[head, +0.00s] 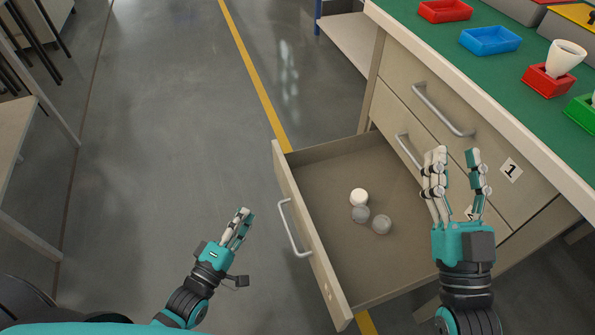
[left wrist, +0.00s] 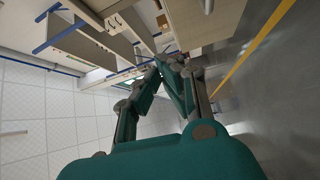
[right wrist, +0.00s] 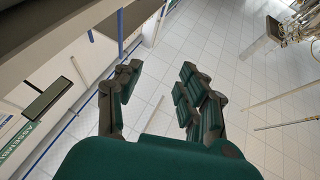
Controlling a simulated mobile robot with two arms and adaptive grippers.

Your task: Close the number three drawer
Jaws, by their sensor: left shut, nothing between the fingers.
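My right gripper (head: 456,155) is open and empty, in front of the cabinet's closed drawers. It also shows in the right wrist view (right wrist: 160,75).
The upper drawer (head: 395,90), labelled 1, is closed, as is the one below it (head: 385,112). The green bench top (head: 435,40) holds red, blue and green bins. Grey floor (head: 170,130) lies clear left of the open drawer. A table (head: 15,135) stands at far left.

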